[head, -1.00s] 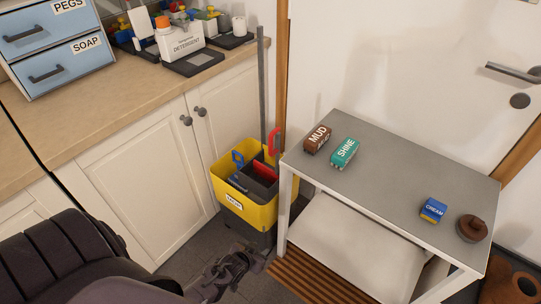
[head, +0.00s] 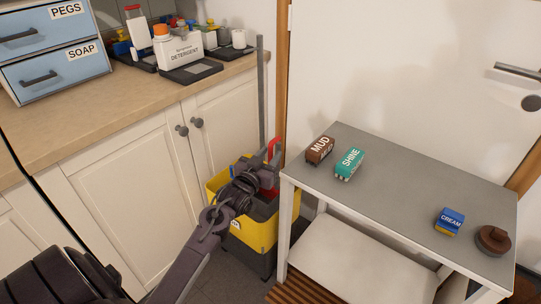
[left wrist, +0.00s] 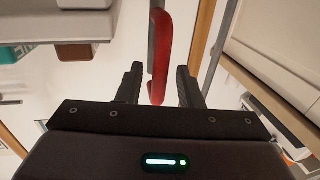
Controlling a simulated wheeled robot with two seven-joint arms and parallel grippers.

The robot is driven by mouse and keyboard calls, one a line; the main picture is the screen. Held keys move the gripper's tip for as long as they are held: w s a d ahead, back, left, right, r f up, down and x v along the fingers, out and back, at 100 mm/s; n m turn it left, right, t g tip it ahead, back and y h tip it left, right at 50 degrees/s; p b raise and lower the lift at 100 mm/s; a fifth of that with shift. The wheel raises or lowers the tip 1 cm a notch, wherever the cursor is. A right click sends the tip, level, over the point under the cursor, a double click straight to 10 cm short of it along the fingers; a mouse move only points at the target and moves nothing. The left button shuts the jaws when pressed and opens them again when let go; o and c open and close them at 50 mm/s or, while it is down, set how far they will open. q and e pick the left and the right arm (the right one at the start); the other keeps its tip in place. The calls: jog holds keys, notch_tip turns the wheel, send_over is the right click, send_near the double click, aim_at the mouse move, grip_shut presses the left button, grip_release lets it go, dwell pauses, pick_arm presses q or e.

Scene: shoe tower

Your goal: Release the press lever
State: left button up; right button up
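The red press lever (head: 275,148) stands up at the yellow mop bucket (head: 262,236). Its loop also shows in the left wrist view (left wrist: 162,40), with its end between my fingertips. My left gripper (head: 266,166) is right at the lever in the head view and hides much of the bucket's top. In the left wrist view, my left gripper (left wrist: 160,88) is open, one finger on each side of the lever, with gaps at both sides. My right gripper is not in view.
A grey mop pole (head: 261,95) rises behind the lever. The grey table (head: 400,185) on the right carries the MUD brush (head: 320,150), SHINE brush (head: 349,164), CREAM box (head: 449,221) and a brown round pot (head: 493,240). White cabinets (head: 115,205) stand left.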

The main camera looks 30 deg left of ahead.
pick_arm(q)
jog(key=shift+w, duration=0.55)
grip_shut()
